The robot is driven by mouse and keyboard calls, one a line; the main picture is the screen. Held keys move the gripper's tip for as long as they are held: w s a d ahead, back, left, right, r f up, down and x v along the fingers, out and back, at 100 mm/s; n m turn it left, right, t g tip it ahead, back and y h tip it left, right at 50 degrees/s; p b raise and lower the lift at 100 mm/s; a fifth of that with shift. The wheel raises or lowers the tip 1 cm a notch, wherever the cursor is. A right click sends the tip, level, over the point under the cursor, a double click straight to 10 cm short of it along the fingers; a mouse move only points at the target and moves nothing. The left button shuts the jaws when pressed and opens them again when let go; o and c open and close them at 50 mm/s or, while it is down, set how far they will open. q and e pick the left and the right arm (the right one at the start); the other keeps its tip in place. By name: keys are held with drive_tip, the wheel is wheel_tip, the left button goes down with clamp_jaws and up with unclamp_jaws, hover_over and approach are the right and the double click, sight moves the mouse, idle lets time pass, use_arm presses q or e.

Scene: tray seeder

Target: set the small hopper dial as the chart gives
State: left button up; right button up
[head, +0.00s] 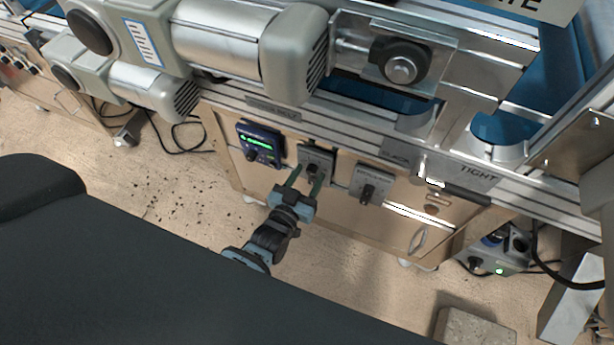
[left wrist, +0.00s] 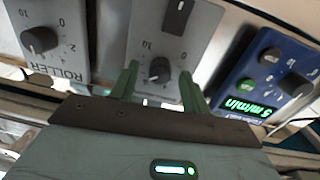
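The middle grey panel (head: 318,156) on the machine's wooden front carries a small black dial (left wrist: 158,72). Its scale shows 10 and 0; its name cannot be read, so I cannot confirm it is the hopper dial. My left gripper (head: 304,178) is at this panel, its green fingers apart. In the left wrist view the fingers (left wrist: 160,84) stand on either side of the dial, with gaps; contact is not visible. The dial's exact pointer setting is too small to tell. My right gripper is not in view. I can read no chart in either view.
A grey panel marked ROLLER (left wrist: 62,30) has a similar black dial (head: 367,192). On the other side is a blue speed box (head: 261,144) with a green display, reading about 5 m/min. Motors (head: 240,40) overhang the panels. Cables lie on the floor.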

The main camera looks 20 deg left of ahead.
use_arm(q)
drive_tip(key=s+p, duration=0.1)
drive_tip(key=s, duration=0.6)
drive_tip(key=shift+s+a, duration=0.3)
drive_tip(key=shift+s, duration=0.1)
idle(0.3)
